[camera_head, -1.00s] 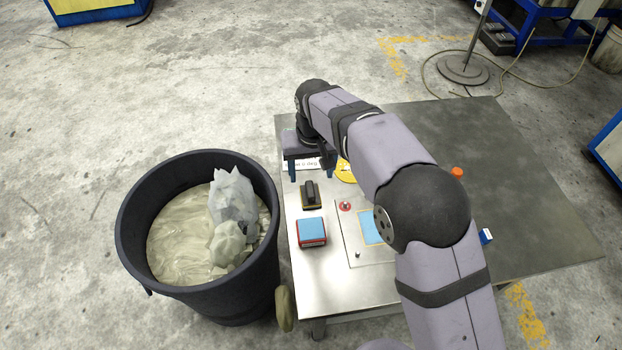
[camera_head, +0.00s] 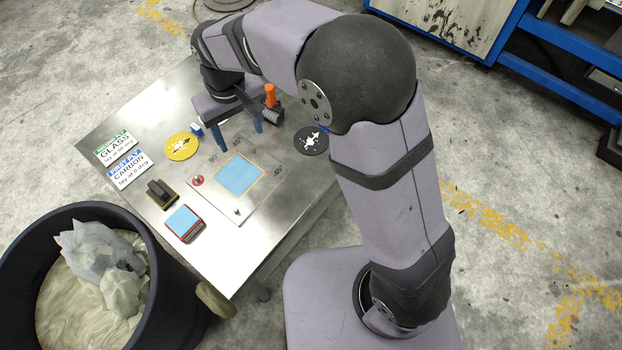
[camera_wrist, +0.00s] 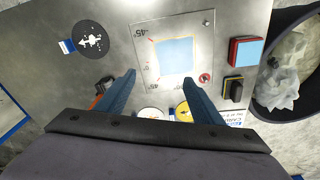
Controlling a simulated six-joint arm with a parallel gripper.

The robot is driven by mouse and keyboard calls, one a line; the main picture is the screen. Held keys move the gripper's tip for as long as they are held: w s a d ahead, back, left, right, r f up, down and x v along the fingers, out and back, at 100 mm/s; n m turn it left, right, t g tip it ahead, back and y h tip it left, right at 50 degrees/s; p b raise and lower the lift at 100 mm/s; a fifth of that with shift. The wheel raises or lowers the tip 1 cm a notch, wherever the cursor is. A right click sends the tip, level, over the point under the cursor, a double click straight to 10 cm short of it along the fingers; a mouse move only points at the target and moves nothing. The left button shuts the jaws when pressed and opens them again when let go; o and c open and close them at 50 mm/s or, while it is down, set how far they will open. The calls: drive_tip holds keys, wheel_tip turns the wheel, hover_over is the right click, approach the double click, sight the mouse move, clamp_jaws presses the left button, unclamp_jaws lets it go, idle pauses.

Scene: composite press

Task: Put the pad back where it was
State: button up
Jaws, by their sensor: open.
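My gripper (camera_head: 240,137) is open and empty, above the metal table just behind the white board. Its two blue fingers also show in the wrist view (camera_wrist: 158,76). I cannot tell for sure which thing is the pad. A black block with a handle and yellowish base (camera_head: 160,192) stands left of the board, also in the wrist view (camera_wrist: 233,88). Beside it is a red-sided block with a blue top (camera_head: 185,223), also in the wrist view (camera_wrist: 246,50). A blue square (camera_head: 239,176) lies flat in the outline on the white board (camera_head: 228,214).
A yellow disc (camera_head: 181,147), a black disc (camera_head: 311,140), a glass card (camera_head: 114,148) and a carbon card (camera_head: 128,168) lie on the table. An orange-topped item (camera_head: 270,96) stands behind my gripper. A dark bin (camera_head: 160,275) with crumpled material stands at the front left.

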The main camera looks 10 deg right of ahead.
drive_tip(key=s+d+f+m, duration=0.1)
drive_tip(key=s+d, duration=0.4)
drive_tip(key=d, duration=0.3)
drive_tip(key=s+d+f+m, duration=0.1)
drive_tip(key=s+d+m, duration=0.1)
drive_tip(key=s+d, duration=0.3)
drive_tip(key=s+d+f+m+g, duration=0.1)
drive_tip(key=s+d, duration=0.4)
drive_tip(key=d, duration=0.6)
drive_tip(key=shift+s+d+f+m, duration=0.15)
drive_tip(key=shift+s+d+m, duration=0.15)
drive_tip(key=shift+m, duration=0.4)
wheel_tip(320, 180, up, 9)
drive_tip(key=p, duration=0.9)
